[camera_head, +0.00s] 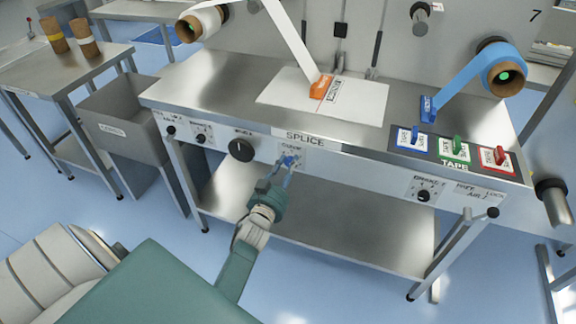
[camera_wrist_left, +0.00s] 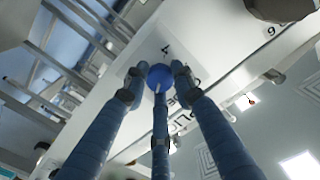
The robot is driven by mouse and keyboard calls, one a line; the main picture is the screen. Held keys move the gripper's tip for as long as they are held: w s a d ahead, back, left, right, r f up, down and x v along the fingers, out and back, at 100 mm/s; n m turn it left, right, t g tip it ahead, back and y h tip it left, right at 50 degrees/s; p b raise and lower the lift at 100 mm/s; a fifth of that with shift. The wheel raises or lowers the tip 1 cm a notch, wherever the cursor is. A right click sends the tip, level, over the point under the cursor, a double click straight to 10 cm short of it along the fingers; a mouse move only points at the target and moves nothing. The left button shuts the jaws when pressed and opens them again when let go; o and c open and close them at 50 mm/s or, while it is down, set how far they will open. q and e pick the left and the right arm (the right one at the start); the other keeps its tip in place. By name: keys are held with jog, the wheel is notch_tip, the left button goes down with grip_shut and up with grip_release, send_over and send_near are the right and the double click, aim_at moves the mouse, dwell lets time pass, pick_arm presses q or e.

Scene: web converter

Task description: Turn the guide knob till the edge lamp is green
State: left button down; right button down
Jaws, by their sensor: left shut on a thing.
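The blue guide knob (camera_head: 289,160) sits on the front panel of the splice table, under a small label that seems to read GUIDE. My left gripper (camera_head: 283,172) is at the panel with its fingers shut on this knob. In the left wrist view the round blue knob (camera_wrist_left: 159,76) lies between the fingertips, with dial marks on the pale panel beside it. The knob's pointer is too small to read. I cannot make out an edge lamp for certain. My right gripper is not in view.
A black knob (camera_head: 241,150) is left of the guide knob, and a brake knob (camera_head: 424,195) is far right. White paper (camera_head: 365,98) with an orange block (camera_head: 322,87) lies on the table. A blue roll (camera_head: 497,68) hangs at right. A grey bin (camera_head: 128,122) stands left.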

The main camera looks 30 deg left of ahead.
pick_arm(q)
jog(key=shift+w+r, duration=0.15)
jog(key=shift+r, duration=0.35)
jog(key=c, duration=1.5)
grip_release()
jog(key=shift+o, duration=0.3)
jog(key=shift+f, duration=0.1)
jog(key=shift+s+f, duration=0.15)
jog(key=shift+s, duration=0.05)
jog(key=v, duration=1.2)
